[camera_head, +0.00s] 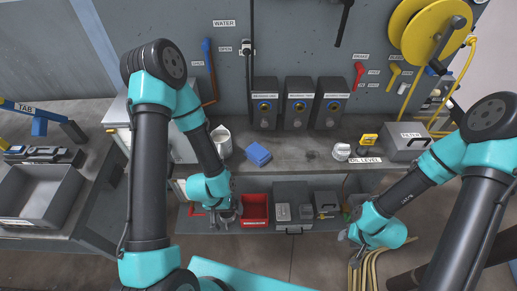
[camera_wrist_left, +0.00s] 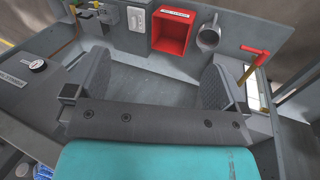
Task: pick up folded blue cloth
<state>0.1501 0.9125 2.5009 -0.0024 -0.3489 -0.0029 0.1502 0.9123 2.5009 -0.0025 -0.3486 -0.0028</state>
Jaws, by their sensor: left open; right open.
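The folded blue cloth (camera_head: 258,154) lies on the grey workbench near its middle, in front of the control boxes. In the left wrist view, a blue patch at the lower left edge, partly cut off, may be the cloth (camera_wrist_left: 14,161). My left gripper (camera_head: 229,214) is at the bench's front edge, below and left of the cloth and apart from it. In the left wrist view its jaws (camera_wrist_left: 153,84) are wide apart with nothing between them. My right gripper (camera_head: 352,236) is open, low in front of the bench at the right, away from the cloth.
A white mug (camera_head: 221,139) stands left of the cloth. Control boxes (camera_head: 297,103) line the back. A round gauge (camera_head: 341,151) and a grey filter box (camera_head: 402,141) are at the right. A red bin (camera_head: 255,210) sits on the lower shelf, beside my left gripper.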

